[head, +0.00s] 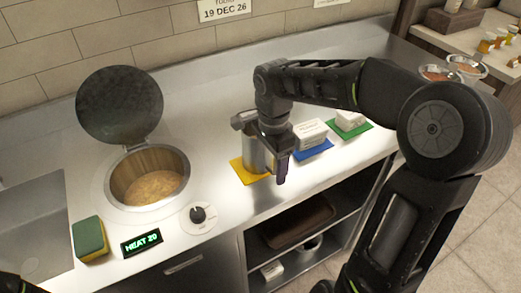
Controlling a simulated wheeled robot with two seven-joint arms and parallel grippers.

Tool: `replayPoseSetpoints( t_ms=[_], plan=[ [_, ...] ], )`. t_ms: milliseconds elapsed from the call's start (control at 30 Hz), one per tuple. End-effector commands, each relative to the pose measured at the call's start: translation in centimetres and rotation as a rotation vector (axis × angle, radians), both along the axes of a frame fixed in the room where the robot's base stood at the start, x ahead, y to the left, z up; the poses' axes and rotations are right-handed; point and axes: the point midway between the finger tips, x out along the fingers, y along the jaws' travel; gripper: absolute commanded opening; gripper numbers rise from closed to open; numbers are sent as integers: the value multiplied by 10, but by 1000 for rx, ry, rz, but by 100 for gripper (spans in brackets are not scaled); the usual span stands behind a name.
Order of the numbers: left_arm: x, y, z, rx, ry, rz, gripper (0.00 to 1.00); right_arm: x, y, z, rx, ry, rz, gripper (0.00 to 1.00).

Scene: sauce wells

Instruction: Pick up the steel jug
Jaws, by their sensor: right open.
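The steel jug (256,155) stands upright on a yellow mat (239,165) on the steel counter. My right gripper (281,172) points down at the jug's right front side, and it hides part of the jug. The right gripper is open. Whether its fingers touch the jug or stand around part of it I cannot tell. My left gripper is not seen; only a dark piece shows at the bottom left corner.
A round well (150,190) with brown contents has its lid (120,104) raised. A knob (198,215), a heat display (141,243) and a sponge (90,239) are in front. Blue (314,153) and green (350,132) mats with white blocks lie right of the jug.

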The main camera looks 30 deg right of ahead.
Motion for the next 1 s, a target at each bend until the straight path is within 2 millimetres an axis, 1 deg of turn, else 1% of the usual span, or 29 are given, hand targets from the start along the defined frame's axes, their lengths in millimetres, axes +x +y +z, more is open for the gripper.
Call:
replayPoseSetpoints(
  t_ms=[467,567,1000],
  plan=[
    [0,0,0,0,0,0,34,0,0,0,0,0,0,70],
    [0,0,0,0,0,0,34,0,0,0,0,0,0,63],
    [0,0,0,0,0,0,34,0,0,0,0,0,0,27]
  ],
)
